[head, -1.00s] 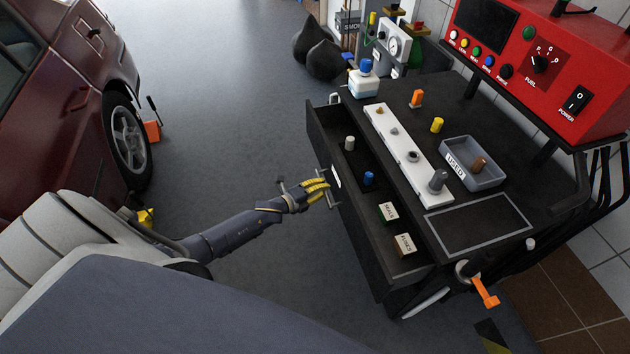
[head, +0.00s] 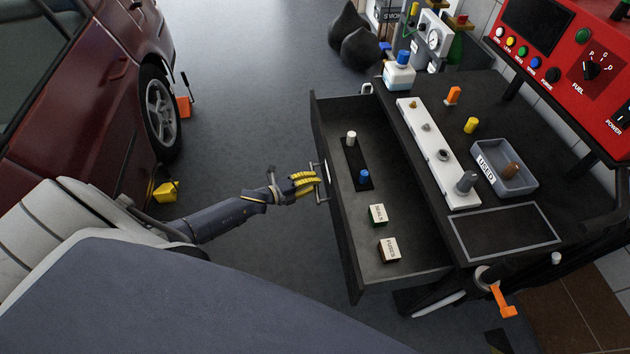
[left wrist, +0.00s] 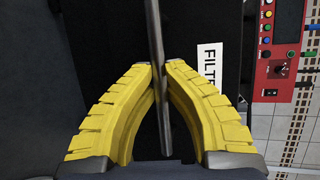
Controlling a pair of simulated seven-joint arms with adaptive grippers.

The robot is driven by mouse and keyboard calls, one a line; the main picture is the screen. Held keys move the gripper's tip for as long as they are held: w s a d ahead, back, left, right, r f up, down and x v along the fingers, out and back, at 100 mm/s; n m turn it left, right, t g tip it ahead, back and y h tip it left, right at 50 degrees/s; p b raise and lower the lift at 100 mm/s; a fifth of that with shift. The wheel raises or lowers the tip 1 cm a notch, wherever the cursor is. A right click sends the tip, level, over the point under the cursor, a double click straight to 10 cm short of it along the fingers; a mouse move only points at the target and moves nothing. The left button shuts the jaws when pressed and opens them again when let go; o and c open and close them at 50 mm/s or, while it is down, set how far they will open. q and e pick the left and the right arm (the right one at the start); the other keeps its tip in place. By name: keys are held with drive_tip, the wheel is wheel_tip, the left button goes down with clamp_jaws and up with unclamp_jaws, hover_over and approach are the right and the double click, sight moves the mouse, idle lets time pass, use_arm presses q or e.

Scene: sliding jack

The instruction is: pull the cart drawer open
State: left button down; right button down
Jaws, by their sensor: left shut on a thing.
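The black cart drawer (head: 400,262) stands well out from the cart (head: 512,228) in the head view, with its inside showing. My left gripper (head: 316,184) is at the drawer's front and shut on the metal bar handle (head: 322,190). In the left wrist view the yellow fingers (left wrist: 162,68) close around the handle bar (left wrist: 155,40), with a white label (left wrist: 208,62) on the drawer front beside it. In the drawer are a white-capped piece (head: 351,138), a blue-capped piece (head: 364,175) and two small boxes, seals (head: 377,214) and fuses (head: 389,249). My right gripper is not in view.
A red panel (head: 575,55) stands behind. A dark red car (head: 75,95) is at left.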

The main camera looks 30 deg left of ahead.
use_arm(q)
drive_tip(key=shift+a, duration=0.15)
drive_tip(key=c, duration=1.4)
unclamp_jaws()
drive_tip(key=v, duration=1.1)
drive_tip(key=shift+s, duration=0.4)
drive_tip(key=shift+a, duration=0.1)
